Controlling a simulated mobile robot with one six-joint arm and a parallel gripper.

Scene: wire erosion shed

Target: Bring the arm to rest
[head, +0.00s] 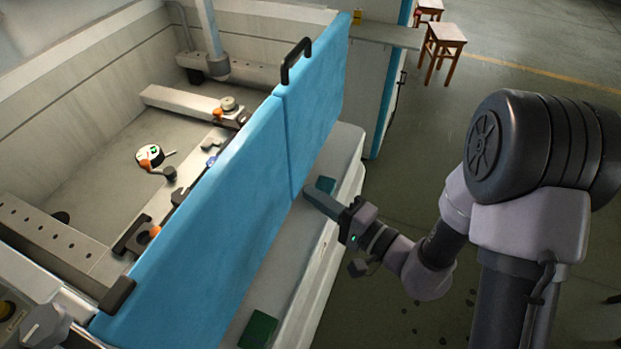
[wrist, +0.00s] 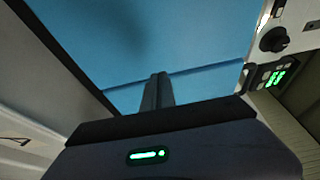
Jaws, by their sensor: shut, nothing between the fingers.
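My gripper (head: 322,204) is in the middle of the head view, at the end of my arm, which reaches in from the right. Its fingers are shut with nothing between them. They point at the outer face of the blue door (head: 215,220) of the machine tank, near the seam between its two panels. I cannot tell whether the tips touch it. In the wrist view the closed fingers (wrist: 157,92) stand in front of the blue panel (wrist: 170,40).
A black handle (head: 295,60) sits on top of the door. Behind it, the tank (head: 90,150) holds rails and clamps. Green blocks lie on the pale ledge (head: 300,290) below the door. Wooden stools (head: 445,45) stand at the back right. Floor right of the ledge is open.

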